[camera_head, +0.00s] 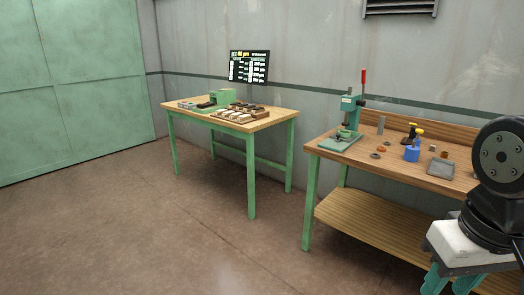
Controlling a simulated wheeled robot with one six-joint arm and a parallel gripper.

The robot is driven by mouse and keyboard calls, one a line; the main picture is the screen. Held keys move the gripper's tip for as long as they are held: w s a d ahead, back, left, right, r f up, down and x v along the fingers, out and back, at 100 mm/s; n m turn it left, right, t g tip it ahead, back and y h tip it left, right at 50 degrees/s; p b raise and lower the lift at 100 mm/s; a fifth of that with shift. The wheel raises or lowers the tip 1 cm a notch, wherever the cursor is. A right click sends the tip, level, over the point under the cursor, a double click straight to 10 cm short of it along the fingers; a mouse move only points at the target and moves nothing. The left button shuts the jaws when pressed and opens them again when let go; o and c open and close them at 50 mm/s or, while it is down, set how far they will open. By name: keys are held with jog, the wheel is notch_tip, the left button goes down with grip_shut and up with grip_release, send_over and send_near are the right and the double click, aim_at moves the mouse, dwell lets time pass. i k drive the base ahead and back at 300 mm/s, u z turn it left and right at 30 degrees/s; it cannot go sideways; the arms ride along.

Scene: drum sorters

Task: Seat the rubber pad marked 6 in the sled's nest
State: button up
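The rubber pad marked 6 cannot be picked out; no marking on the small parts is readable from here. On the far left table, a tray (229,119) holds several small pale and dark blocks, too small to identify. A green machine (221,97) stands behind it with low flat parts to its left. On the right bench, a green hand press (351,110) with a red-tipped lever stands on a flat green base (341,141). I cannot tell which part is the sled or its nest.
The left table (270,118) has a wooden top and green legs. A dark screen (249,67) stands behind it. The right bench (400,170) carries a blue container (412,152), a grey tray (440,167) and small loose parts. Open floor (190,230) lies before the left table.

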aim_at(247, 109)
jog(key=z, duration=0.25)
jog(key=i, duration=2.15)
jog(key=u, duration=0.55)
jog(key=i, duration=1.05)
jog(key=u, duration=0.3)
